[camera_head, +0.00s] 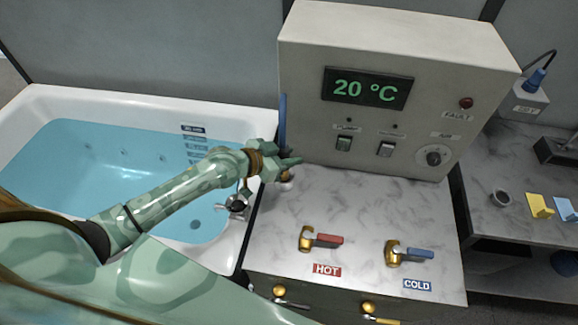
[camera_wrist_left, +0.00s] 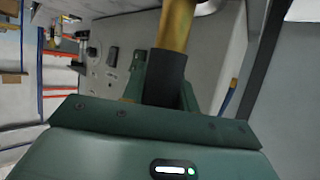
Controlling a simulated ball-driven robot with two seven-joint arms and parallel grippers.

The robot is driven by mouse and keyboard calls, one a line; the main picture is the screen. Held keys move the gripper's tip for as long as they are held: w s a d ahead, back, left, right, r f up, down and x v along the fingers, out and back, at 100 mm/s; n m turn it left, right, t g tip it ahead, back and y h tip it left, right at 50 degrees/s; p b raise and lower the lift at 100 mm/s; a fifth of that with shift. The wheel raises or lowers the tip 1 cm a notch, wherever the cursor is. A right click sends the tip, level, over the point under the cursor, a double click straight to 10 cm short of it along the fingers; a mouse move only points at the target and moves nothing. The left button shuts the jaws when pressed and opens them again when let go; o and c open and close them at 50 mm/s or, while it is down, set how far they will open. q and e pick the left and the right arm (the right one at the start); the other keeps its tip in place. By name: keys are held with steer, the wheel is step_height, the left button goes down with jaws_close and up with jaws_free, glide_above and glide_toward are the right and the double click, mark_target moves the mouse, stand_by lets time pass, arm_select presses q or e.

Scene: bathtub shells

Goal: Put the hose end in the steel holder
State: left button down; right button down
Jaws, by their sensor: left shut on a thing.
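My left gripper (camera_head: 284,163) is at the left edge of the control cabinet, above the corner of the marble counter. In the left wrist view its green fingers (camera_wrist_left: 160,80) are shut on a dark sleeve with a brass tube (camera_wrist_left: 176,24), which looks like the hose end. In the head view the gripper mostly hides this piece. A small metal fitting with a dark part (camera_head: 237,203) is at the tub's right rim, below my left wrist; I cannot tell whether it is the steel holder. My right gripper is not in view.
The water-filled bathtub (camera_head: 256,104) lies left. The control cabinet (camera_head: 300,75) reads 20 °C and stands close to the gripper. The hot tap (camera_head: 307,238) and cold tap (camera_head: 396,252) stand on the counter. A small grey cup (camera_head: 501,198) is on the right bench.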

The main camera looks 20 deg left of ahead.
arm_select(q)
steer(key=shift+w+a+f+b, duration=0.1)
steer(key=shift+w+f+b, duration=0.15)
steer(key=shift+f, duration=0.45)
steer(key=shift+w+a+f+b, duration=0.1)
steer(key=shift+f+b, duration=0.15)
steer(key=shift+f, duration=0.45)
steer(key=shift+w+f+b, duration=0.2)
steer(key=shift+f+b, duration=0.05)
steer(key=shift+f, duration=0.45)
steer(key=shift+f, duration=0.15)
steer(key=c, duration=1.1)
jaws_free()
